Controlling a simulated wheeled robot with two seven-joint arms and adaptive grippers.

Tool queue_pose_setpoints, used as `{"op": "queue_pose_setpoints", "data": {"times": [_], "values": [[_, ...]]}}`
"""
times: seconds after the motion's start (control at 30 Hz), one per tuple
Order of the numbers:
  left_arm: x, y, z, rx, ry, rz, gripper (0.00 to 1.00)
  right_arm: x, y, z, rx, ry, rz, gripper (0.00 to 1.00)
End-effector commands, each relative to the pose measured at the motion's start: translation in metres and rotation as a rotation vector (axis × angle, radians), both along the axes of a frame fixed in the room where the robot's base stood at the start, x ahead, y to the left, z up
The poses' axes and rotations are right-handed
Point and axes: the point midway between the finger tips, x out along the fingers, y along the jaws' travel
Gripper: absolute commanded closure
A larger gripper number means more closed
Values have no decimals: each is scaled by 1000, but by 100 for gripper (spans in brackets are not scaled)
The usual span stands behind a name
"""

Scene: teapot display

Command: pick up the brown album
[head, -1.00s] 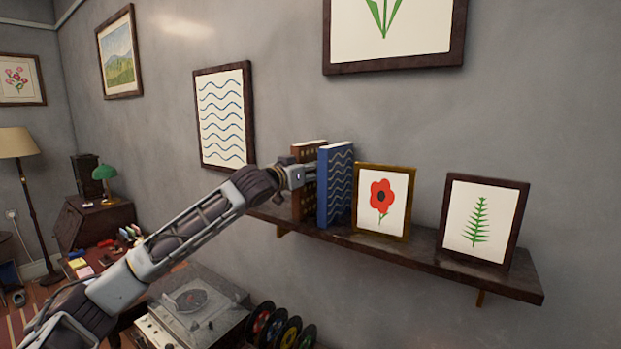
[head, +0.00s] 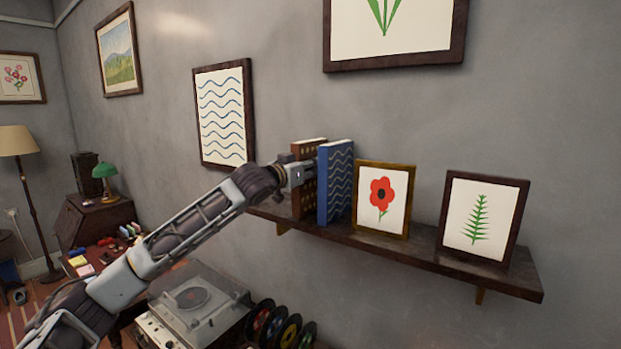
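The brown album (head: 301,208) stands upright at the left end of the wall shelf (head: 430,252), with light dots on its cover. A blue album (head: 336,184) with wavy lines stands directly to its right. My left gripper (head: 306,174) is at the upper part of the brown album, on its near left side. The fingertips are small and partly lost against the albums, so I cannot tell whether they are closed on it. My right gripper is not in view.
A framed red flower picture (head: 381,203) and a framed fern picture (head: 481,222) stand farther right on the shelf. A wave picture (head: 223,115) hangs just left of the albums. A record player (head: 190,312) and several records (head: 288,331) are below.

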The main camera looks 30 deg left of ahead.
Motion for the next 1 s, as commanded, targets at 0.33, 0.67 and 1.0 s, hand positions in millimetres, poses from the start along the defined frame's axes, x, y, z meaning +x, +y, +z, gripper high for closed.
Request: {"op": "queue_pose_setpoints", "data": {"times": [0.33, 0.67, 1.0], "values": [[-1, 0, 3, -1, -5, 0, 100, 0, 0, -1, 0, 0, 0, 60], [-5, 1, 19, -2, -8, 0, 100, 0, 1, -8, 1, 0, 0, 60], [-5, 0, 53, -2, -7, -1, 100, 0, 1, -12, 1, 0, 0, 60]]}}
